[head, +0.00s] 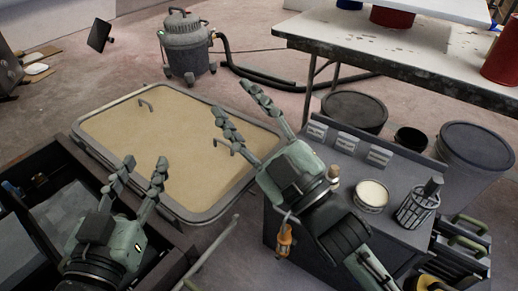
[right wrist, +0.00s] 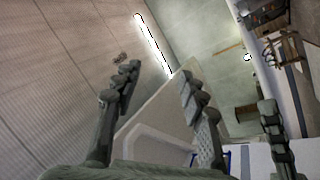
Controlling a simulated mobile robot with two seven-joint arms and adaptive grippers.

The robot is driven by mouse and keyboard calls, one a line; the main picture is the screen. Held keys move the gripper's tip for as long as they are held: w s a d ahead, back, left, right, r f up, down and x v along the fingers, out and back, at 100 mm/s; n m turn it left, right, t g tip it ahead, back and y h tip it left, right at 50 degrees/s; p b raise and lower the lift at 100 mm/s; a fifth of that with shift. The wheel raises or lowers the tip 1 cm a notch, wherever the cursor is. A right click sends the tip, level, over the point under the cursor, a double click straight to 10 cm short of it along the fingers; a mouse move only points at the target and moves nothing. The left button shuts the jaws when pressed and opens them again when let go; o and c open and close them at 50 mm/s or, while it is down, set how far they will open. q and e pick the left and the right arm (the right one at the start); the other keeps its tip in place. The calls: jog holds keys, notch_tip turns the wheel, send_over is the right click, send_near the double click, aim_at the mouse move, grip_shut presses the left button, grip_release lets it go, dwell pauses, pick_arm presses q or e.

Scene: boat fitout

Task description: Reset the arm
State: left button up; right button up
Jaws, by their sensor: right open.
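My left gripper (head: 144,166) is at the lower left of the head view, its fingers pointing up and spread apart, with nothing between them. It is over the near left edge of a framed tan panel (head: 177,145) and beside a dark open box. My right gripper (head: 236,97) is raised near the middle, over the panel's right side as seen in the head view. Its jointed fingers are spread and empty. In the right wrist view the same fingers (right wrist: 150,85) stand apart, with only distant walls and ceiling behind them.
A grey cabinet (head: 403,236) at the right carries a cream-topped tin (head: 371,195), a slotted holder (head: 417,207) and several small blocks. An orange-handled screwdriver (head: 285,239) hangs on its left side. A vacuum (head: 187,50) stands behind the panel; a white table (head: 400,45) is at the back right.

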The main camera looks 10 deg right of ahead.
notch_tip(320, 180, down, 8)
jog(key=s+d+m+g+h, duration=0.1)
jog(key=d+m+g+h, duration=0.1)
jog(key=m, duration=0.7)
jog(key=shift+s+d+f+m+g+h, duration=0.15)
jog(key=shift+s+d+m+g+h, duration=0.2)
jog(key=shift+g+h, duration=0.4)
jog(key=shift+a, duration=0.1)
